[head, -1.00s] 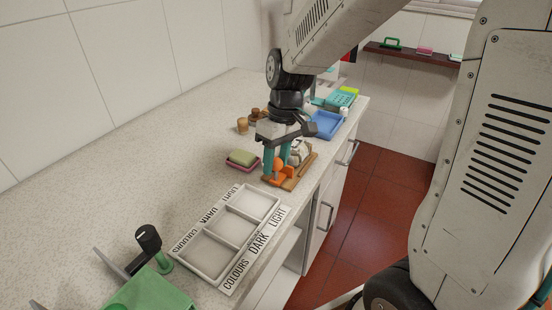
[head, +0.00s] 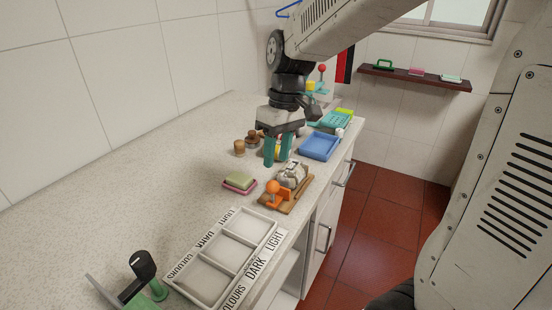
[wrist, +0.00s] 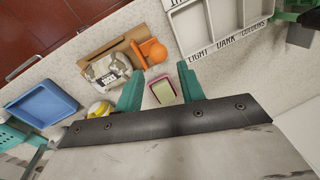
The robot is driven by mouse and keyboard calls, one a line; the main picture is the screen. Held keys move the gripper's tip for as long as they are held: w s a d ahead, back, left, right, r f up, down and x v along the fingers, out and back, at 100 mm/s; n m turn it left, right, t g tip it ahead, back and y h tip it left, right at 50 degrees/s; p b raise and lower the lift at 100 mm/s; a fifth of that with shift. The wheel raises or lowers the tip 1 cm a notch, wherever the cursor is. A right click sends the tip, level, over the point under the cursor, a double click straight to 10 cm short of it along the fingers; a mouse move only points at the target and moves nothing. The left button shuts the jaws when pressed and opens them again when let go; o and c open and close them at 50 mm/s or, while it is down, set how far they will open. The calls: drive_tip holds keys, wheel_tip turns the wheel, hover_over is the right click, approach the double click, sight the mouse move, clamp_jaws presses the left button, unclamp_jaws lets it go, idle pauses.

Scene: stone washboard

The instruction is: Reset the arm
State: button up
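My gripper (head: 277,161) points down above the stone counter (head: 130,175), left of and behind the wooden board. Its two teal fingers are apart with nothing between them; they also show apart in the wrist view (wrist: 160,98). An orange item with a round knob (head: 273,187) rests on the wooden board (head: 301,195) near the counter's front edge, clear of the fingers. It also shows in the wrist view (wrist: 153,50).
A pink dish with a green bar (head: 239,182) lies near the gripper. A three-part labelled tray (head: 281,236) is at the front. A blue tray (head: 319,146) and brown pots (head: 239,147) stand farther back.

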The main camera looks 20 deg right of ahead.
idle(0.4)
drive_tip(key=s+d+r+m+t+h, duration=0.1)
drive_tip(key=s+m, duration=0.1)
drive_tip(key=s, duration=0.8)
drive_tip(key=s+d+r+m+t+h, duration=0.1)
drive_tip(key=s+d+r+m, duration=0.1)
drive_tip(key=s, duration=0.9)
drive_tip(key=shift+d+r+m, duration=0.25)
drive_tip(key=shift+m, duration=0.25)
